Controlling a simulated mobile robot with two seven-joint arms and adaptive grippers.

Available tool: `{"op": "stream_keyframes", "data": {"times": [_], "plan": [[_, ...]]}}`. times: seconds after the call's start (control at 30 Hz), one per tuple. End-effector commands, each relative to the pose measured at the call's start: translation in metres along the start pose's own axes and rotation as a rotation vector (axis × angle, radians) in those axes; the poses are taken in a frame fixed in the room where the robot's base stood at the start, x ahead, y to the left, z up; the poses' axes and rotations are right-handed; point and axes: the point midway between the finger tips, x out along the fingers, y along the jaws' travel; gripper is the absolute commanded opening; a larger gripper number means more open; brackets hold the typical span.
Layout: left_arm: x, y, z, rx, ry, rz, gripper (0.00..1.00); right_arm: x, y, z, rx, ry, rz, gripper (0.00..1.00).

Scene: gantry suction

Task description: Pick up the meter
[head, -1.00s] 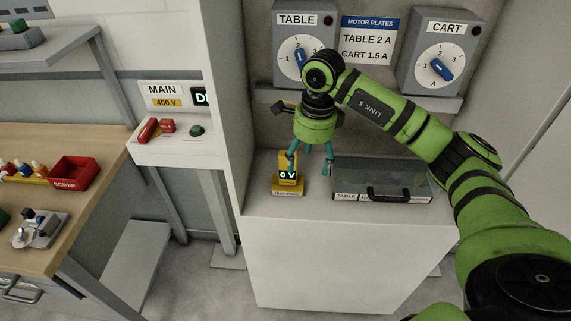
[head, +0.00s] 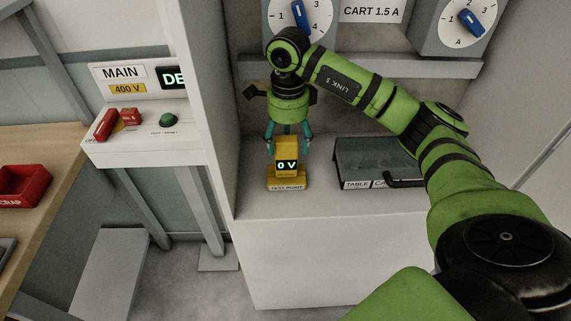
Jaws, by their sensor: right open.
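The yellow meter (head: 286,167) with a dark "0 V" display stands on its yellow base labelled TEST POINT (head: 286,184), on the white cabinet top. My right gripper (head: 287,142) points down from the green arm, directly above and behind the meter. Its teal fingers are open, one to each side of the meter's upper part. The meter hides part of the fingers, and I cannot tell whether they touch it. My left gripper is not in view.
A grey ledge (head: 400,67) with dials above runs behind the arm. A white MAIN panel (head: 140,148) with red and green controls is at left. The cabinet's front top (head: 320,205) is clear.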

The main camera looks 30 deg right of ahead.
Motion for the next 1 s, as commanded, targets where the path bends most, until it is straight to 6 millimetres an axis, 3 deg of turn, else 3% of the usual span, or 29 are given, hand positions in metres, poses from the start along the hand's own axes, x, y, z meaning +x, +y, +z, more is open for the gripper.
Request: {"op": "stream_keyframes", "data": {"times": [0.37,0.6,0.83,0.87,1.0], "plan": [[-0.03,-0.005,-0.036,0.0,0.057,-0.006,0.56,0.036,0.005,0.001,-0.001,0.004,0.007,0.74],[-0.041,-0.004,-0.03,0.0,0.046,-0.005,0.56,0.068,0.005,0.002,0.0,0.001,0.003,0.74],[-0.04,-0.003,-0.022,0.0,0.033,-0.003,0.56,0.071,0.004,0.003,0.0,0.0,0.0,0.74],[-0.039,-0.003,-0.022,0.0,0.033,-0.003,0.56,0.071,0.004,0.003,0.0,0.0,0.0,0.7],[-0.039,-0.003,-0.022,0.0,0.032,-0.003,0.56,0.071,0.005,0.002,0.0,0.0,0.0,0.14]]}}
